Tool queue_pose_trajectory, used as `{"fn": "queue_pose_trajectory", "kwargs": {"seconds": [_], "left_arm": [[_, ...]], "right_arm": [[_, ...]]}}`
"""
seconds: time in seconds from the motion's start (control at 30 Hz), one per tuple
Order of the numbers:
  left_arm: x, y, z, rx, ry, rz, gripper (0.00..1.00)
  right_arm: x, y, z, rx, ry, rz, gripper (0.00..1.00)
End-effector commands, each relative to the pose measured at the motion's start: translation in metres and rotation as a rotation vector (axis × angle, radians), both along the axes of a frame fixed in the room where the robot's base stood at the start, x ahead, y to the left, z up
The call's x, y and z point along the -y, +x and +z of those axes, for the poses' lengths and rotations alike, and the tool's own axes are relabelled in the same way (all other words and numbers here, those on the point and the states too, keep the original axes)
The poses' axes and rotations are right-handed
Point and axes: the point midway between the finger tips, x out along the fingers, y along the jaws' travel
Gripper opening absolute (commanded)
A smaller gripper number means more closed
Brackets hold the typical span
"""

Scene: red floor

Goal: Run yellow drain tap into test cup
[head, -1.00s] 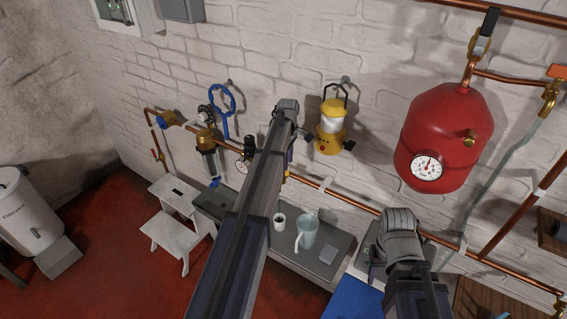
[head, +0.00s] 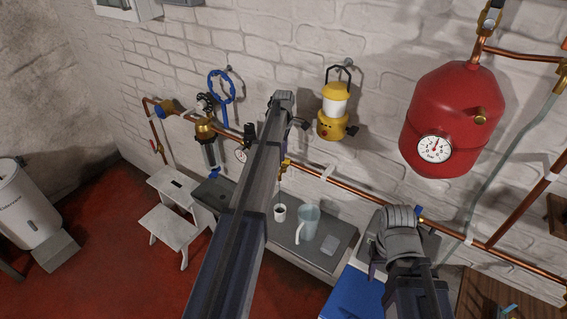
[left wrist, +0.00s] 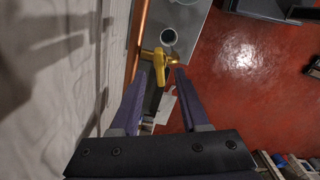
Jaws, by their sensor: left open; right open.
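The yellow drain tap (head: 285,164) sits on the copper pipe along the wall, just right of my left arm. In the left wrist view the tap (left wrist: 160,60) shows between and beyond the fingertips; I cannot tell if they touch it. My left gripper (left wrist: 160,75) is open with nothing held; in the head view my forearm mostly hides it. The white test cup (head: 280,212) stands upright on the grey bench below the tap, and it also shows in the left wrist view (left wrist: 168,37). A thin line runs from tap toward cup.
A clear jug (head: 308,222) stands right of the cup on the grey bench (head: 268,238). A yellow lantern (head: 337,108) and red tank (head: 452,118) are on the wall.

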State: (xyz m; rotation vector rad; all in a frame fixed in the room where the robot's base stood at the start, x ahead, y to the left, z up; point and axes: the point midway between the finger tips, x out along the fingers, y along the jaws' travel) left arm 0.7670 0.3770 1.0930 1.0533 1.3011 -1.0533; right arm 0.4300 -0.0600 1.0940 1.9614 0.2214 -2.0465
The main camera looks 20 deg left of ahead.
Motion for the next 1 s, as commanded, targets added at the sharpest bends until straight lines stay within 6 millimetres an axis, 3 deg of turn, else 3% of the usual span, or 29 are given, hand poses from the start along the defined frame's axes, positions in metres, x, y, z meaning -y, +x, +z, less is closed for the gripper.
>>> {"fn": "queue_pose_trajectory", "kwargs": {"seconds": [0.03,0.2,0.53,0.93,1.0], "left_arm": [[0.0,0.0,-0.014,0.0,0.0,0.0,0.45],[0.0,0.0,-0.027,0.0,0.0,0.0,0.45],[0.0,0.0,-0.028,0.0,0.0,0.0,0.45],[0.0,0.0,-0.028,0.0,0.0,0.0,0.01],[0.0,0.0,-0.028,0.0,0.0,0.0,0.0]], "right_arm": [[0.0,0.0,-0.014,0.0,0.0,0.001,0.5],[0.0,0.0,-0.027,0.0,-0.001,0.005,0.5],[0.0,0.0,-0.028,0.0,-0.001,0.007,0.5],[0.0,0.0,-0.028,0.0,-0.001,0.007,0.5],[0.0,0.0,-0.028,0.0,-0.001,0.007,0.5]]}}
